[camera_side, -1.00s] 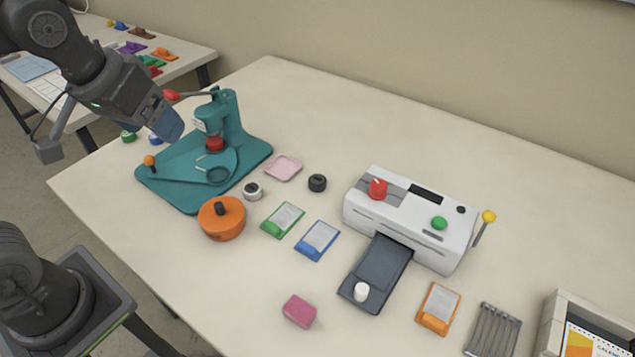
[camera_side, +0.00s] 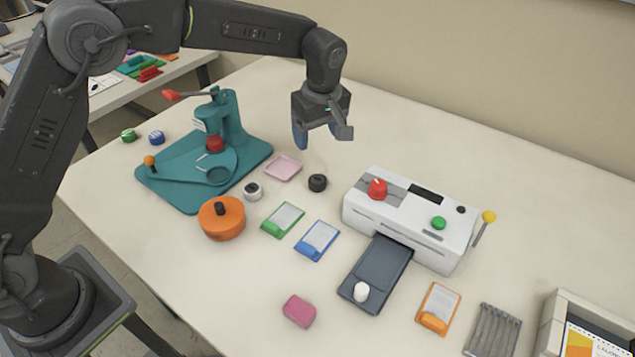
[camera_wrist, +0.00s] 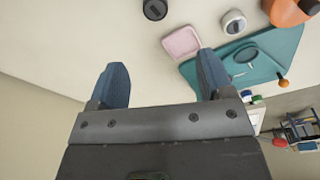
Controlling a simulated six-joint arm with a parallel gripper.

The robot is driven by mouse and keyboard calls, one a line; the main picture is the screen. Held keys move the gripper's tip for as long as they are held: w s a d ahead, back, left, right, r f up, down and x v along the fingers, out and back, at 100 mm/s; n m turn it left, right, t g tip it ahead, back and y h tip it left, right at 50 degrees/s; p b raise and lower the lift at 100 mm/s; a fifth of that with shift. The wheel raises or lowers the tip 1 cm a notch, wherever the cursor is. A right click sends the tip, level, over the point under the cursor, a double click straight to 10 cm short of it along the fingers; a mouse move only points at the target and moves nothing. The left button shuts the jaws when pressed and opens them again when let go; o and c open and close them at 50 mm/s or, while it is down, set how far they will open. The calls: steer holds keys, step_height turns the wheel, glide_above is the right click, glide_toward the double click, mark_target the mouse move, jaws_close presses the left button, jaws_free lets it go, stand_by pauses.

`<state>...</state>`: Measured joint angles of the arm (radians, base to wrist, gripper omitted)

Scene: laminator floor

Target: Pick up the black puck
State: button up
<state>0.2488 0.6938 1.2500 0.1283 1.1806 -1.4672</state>
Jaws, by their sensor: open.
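The black puck (camera_side: 317,183) sits on the pale table, between the pink tray and the white laminator. In the wrist view the black puck (camera_wrist: 155,9) shows at the top edge, partly cut off, beyond my fingertips. My gripper (camera_side: 317,135) is above the table, behind and higher than the puck in the side view. In the wrist view my gripper (camera_wrist: 158,75) has its two blue fingers wide apart, with only bare table between them. It holds nothing and is apart from the puck.
A pink tray (camera_side: 283,168), a white-and-dark puck (camera_side: 253,191) and the teal press (camera_side: 230,125) stand left of the puck. The white laminator (camera_side: 408,220) stands right. Green (camera_side: 283,219) and blue (camera_side: 317,240) card pieces lie in front, with an orange pot (camera_side: 222,222) nearby.

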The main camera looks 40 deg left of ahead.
glide_above(318, 179)
steer(key=f, duration=0.5)
steer(key=s+f, duration=0.1)
steer(key=f, duration=0.2)
steer(key=shift+d+f, duration=0.15)
steer(key=shift+f, duration=0.15)
steer(key=shift+w+f, duration=0.2)
steer(key=shift+f, duration=1.15)
steer(key=shift+w+f, duration=0.2)
steer(key=shift+f, duration=1.1)
steer(key=c, duration=1)
steer(key=shift+r, duration=0.1)
